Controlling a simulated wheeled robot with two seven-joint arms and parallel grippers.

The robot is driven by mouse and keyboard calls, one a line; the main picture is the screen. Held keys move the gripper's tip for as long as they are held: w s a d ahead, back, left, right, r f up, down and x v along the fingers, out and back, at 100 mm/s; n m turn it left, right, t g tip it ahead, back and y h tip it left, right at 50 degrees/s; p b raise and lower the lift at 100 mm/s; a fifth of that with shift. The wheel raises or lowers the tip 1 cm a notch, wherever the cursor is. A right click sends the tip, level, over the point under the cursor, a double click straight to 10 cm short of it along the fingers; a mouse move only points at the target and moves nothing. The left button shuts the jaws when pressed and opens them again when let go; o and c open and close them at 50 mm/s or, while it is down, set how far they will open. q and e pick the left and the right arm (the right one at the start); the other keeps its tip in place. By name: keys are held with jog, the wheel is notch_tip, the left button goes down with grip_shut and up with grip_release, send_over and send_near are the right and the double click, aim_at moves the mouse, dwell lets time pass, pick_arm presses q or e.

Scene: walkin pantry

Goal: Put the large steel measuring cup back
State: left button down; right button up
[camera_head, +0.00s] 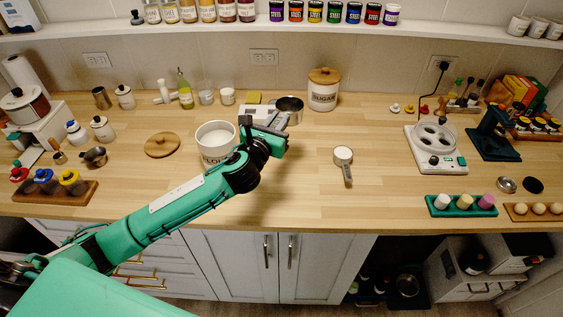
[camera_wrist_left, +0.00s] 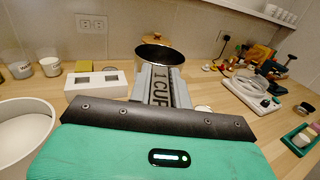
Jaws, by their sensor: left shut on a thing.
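The large steel measuring cup (camera_head: 289,103) is held up above the counter. In the left wrist view its bowl (camera_wrist_left: 160,54) points away from me and its handle, marked "1 CUP", lies between the fingers. My left gripper (camera_head: 274,121) is shut on that handle; it also shows in the left wrist view (camera_wrist_left: 160,88). My right gripper is not in view.
An open flour canister (camera_head: 207,154) stands just left of my gripper, its wooden lid (camera_head: 162,145) farther left. The sugar canister (camera_head: 323,95) stands behind right. A small scoop of white powder (camera_head: 343,155) lies right. The counter's front middle is clear.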

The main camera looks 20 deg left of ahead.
pick_arm(q)
jog(key=shift+f+b, duration=0.95)
jog(key=shift+f, duration=7)
jog(key=shift+f, duration=0.15)
jog(key=c, duration=1.3)
grip_release()
